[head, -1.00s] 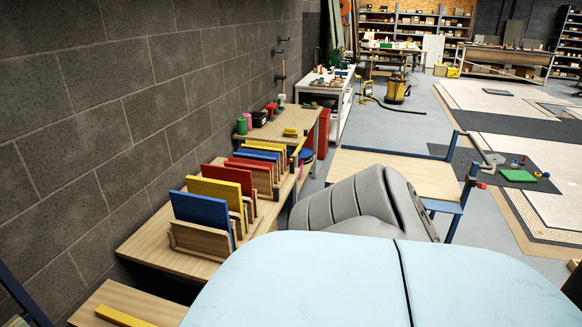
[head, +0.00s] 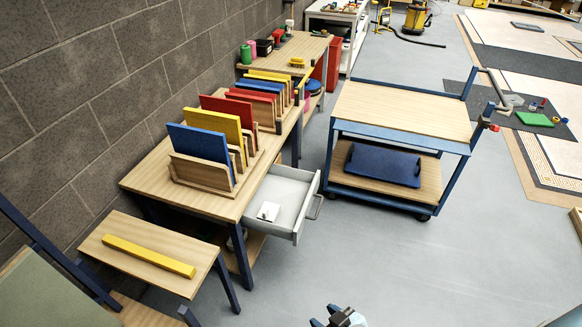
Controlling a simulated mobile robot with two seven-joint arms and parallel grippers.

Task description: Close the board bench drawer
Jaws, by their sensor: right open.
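The board bench (head: 150,182) stands along the wall at the left, with coloured boards in wooden racks on top. Its grey drawer (head: 303,216) is pulled out toward the right, and its handle (head: 315,207) sticks out from the front. A small white item (head: 268,211) lies in the drawer. My right gripper (head: 325,315) shows only in part at the bottom edge. It is open and empty, on the near side of the drawer and well apart from it. My left gripper is not in view.
A blue-framed cart (head: 400,108) with a dark blue tray (head: 382,165) on its lower shelf stands right of the drawer. A low stool-like table (head: 125,235) with a yellow bar (head: 148,256) stands nearer left. Grey floor (head: 420,265) is clear before the drawer.

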